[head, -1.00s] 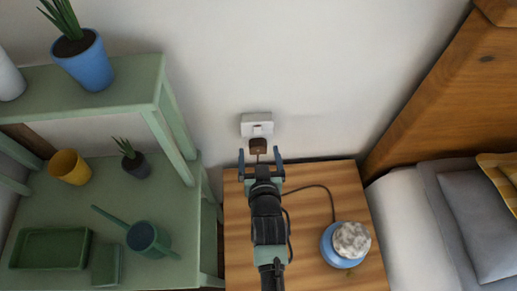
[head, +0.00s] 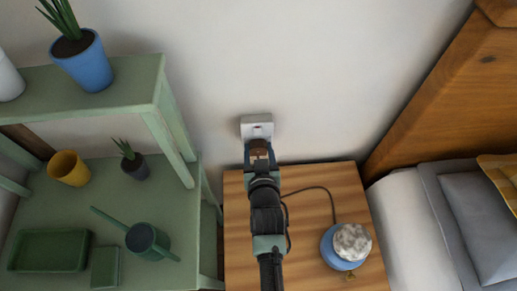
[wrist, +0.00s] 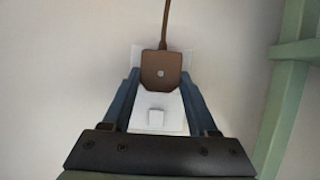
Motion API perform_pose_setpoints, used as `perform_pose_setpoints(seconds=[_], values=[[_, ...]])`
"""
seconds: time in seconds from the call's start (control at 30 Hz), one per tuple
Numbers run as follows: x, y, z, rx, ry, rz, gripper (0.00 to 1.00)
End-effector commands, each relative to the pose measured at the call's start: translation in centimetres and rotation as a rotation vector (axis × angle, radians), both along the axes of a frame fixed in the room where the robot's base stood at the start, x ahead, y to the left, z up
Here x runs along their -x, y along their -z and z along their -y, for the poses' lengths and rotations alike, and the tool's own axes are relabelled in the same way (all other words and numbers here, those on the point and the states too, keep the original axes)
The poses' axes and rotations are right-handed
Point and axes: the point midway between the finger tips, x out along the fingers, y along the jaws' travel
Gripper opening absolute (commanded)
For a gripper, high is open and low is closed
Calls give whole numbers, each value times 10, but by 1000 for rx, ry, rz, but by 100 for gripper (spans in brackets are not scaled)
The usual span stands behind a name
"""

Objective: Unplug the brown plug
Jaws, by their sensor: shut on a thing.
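The brown plug (wrist: 161,72) sits at the white wall socket (wrist: 158,118), with its brown cord (wrist: 166,25) running to the top of the wrist view. In the head view the plug (head: 260,150) is just below the white socket (head: 257,126), at the end of my arm. My gripper (wrist: 160,78) is shut on the plug, with one blue finger on each side of its body. I cannot see whether the plug's pins are in the socket.
A wooden nightstand (head: 328,197) stands below the socket and bears a blue-based lamp (head: 345,247) with a whitish top. A green shelf (head: 60,210) with pots and a watering can (head: 148,240) stands at left. A bed (head: 420,225) is at right.

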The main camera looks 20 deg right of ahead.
Motion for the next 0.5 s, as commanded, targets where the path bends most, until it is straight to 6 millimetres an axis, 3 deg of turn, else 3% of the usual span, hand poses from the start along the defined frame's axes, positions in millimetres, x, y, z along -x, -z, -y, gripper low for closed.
perform_pose_setpoints(seconds=[0.1,0.5], values=[[0,0,0,0,0,1,4],[13,-1,-3,0,0,0,4]])
